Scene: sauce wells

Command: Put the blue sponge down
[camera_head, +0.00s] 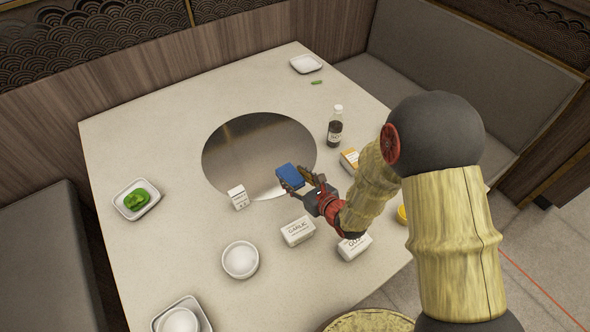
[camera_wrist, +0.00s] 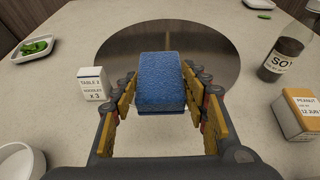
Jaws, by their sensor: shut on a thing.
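The blue sponge (camera_head: 290,177) is held between the fingers of my gripper (camera_head: 296,180), over the near edge of the round metal plate in the table. Whether the sponge touches the surface below cannot be told.
A small white card (camera_head: 238,197) stands just left of the sponge. A sauce bottle (camera_head: 335,126), a peanut box (camera_head: 349,160) and a garlic box (camera_head: 298,231) stand nearby. A white bowl (camera_head: 240,260) is nearer. The round metal plate (camera_head: 240,145) is bare beyond the sponge.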

